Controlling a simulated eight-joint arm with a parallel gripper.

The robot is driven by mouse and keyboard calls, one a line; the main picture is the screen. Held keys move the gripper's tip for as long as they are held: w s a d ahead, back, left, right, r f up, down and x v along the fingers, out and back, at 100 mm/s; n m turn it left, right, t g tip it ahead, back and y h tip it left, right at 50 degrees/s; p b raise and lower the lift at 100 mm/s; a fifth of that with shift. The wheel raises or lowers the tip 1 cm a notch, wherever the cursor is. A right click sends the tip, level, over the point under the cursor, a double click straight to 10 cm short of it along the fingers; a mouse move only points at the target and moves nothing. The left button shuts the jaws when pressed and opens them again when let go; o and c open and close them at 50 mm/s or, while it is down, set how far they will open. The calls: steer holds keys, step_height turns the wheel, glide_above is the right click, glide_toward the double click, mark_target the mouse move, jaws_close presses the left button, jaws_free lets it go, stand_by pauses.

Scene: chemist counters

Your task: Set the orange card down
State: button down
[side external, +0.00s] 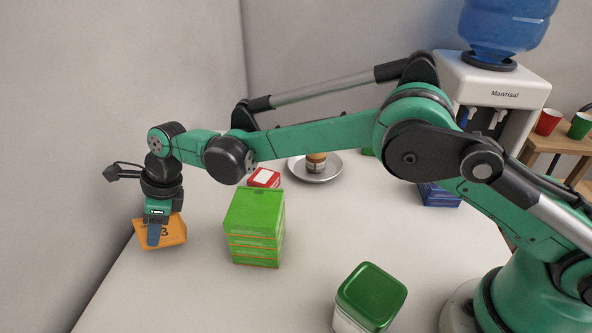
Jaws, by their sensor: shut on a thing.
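The orange card (175,231) shows at the left in the side external view, with dark marks on its face. My gripper (154,236) points down and is shut on it, one finger lying across the front of the card. The card is slightly tilted and close to the left edge of the white counter (320,240). I cannot tell whether its lower edge touches the counter. The far finger is hidden behind the card.
A stack of green boxes (254,225) stands right of the card. Behind it are a red-and-white box (264,178) and a metal dish (329,171) holding a small jar (316,161). A green-lidded container (371,295) stands in front. A blue box (440,196) lies at right.

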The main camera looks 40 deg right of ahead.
steer(key=shift+f, duration=0.9)
steer(key=c, duration=0.5)
jaws_free()
steer(key=shift+f, duration=0.1)
steer(key=shift+c, duration=0.2)
